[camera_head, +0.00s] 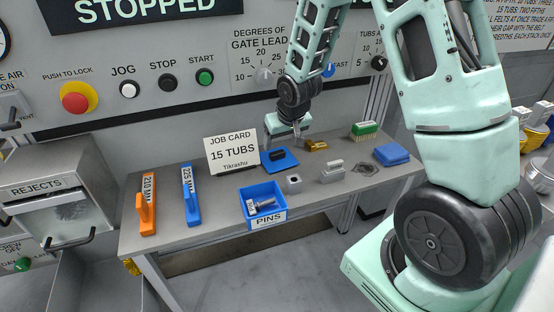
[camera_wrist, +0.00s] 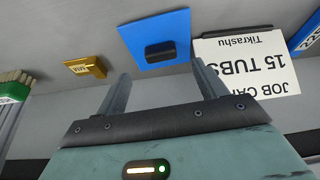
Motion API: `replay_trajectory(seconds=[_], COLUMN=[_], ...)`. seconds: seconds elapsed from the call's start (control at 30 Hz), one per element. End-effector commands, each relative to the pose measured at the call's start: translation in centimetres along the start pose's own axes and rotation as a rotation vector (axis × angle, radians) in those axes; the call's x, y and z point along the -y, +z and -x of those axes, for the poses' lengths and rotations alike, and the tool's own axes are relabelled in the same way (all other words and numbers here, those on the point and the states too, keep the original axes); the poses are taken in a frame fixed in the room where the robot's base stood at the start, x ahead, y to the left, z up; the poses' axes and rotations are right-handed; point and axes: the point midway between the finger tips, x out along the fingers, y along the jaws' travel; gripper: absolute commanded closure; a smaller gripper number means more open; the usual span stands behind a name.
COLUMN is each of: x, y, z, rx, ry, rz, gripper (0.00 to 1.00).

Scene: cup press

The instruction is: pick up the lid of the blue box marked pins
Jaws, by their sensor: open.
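The blue box marked PINS (camera_head: 264,190) stands open at the bench's front edge, with metal pins (camera_head: 262,207) inside. Its blue lid (camera_head: 288,161) lies apart from it, flat on the bench behind the box, with a black handle (camera_head: 277,154) on top. In the wrist view the lid (camera_wrist: 172,20) is at the top centre, its black handle (camera_wrist: 160,51) ahead of the fingertips. My gripper (camera_head: 284,138) is above and just behind the lid; in the wrist view my gripper (camera_wrist: 160,76) is open and empty, fingers either side of the handle's line, not touching it.
The job card (camera_head: 231,152) stands close left of the lid, and a brass block (camera_head: 316,145) lies to its right. Grey metal blocks (camera_head: 332,173), a green-topped brush (camera_head: 364,130) and a blue item (camera_head: 391,155) are further right. Orange (camera_head: 147,208) and blue (camera_head: 191,197) gauges lie left.

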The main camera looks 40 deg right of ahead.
Motion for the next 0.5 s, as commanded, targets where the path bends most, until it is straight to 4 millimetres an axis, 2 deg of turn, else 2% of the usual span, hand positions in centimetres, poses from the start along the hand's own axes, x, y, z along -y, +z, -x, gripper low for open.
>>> replay_trajectory(seconds=[0.17, 0.5], x=[0.1, 0.2], y=[0.0, 0.1], z=[-1.0, -5.2], rx=[-0.001, 0.001], ry=[0.0, 0.0], rz=[0.001, 0.001], gripper=[0.29, 0.29])
